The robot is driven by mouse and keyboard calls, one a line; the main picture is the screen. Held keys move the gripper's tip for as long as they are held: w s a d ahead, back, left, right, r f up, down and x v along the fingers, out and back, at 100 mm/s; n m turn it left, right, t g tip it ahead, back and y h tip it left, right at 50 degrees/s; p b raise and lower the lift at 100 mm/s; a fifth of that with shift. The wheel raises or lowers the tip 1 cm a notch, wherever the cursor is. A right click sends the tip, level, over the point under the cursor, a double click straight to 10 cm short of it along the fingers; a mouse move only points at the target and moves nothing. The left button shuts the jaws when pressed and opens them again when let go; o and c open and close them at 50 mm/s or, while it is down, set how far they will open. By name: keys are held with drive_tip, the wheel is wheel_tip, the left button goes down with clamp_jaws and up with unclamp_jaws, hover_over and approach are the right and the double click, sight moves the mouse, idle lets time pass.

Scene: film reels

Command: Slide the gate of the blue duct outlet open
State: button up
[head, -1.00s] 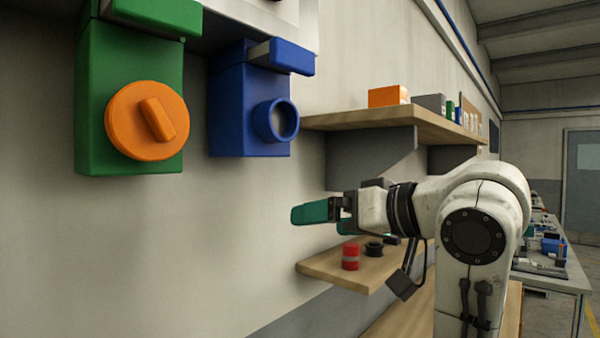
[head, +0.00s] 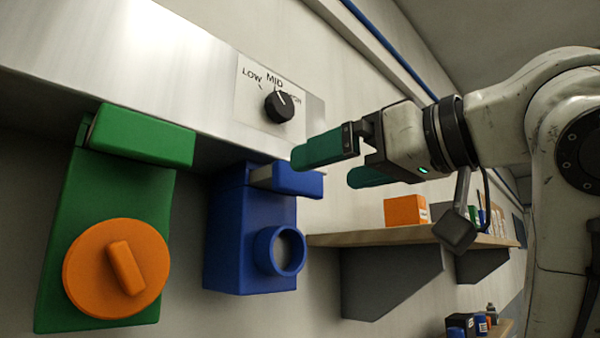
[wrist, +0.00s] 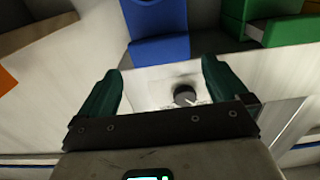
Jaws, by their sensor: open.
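The blue duct outlet (head: 230,235) hangs on the wall at the centre left of the head view, with a round spout on its front. Its gate (head: 262,175) is a grey plate with a blue handle (head: 298,180) at the top of the outlet. The blue outlet also shows at the top of the wrist view (wrist: 158,22). My gripper (head: 335,163) is open and empty, with teal fingers. In the head view it appears just above and right of the blue handle. In the wrist view its fingers are apart, with the dial panel visible between them. I cannot tell whether it touches anything.
A green duct outlet (head: 75,215) with an orange cap (head: 90,270) hangs to the left. A black dial (head: 279,106) on a labelled panel sits above. A wooden shelf (head: 370,238) with an orange box (head: 405,210) stands at the right, below my gripper.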

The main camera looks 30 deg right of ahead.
sight(304, 177)
drive_tip(key=p+x, duration=0.1)
drive_tip(key=x, duration=0.6)
drive_tip(key=shift+w+f+p, duration=0.1)
drive_tip(key=shift+p, duration=0.3)
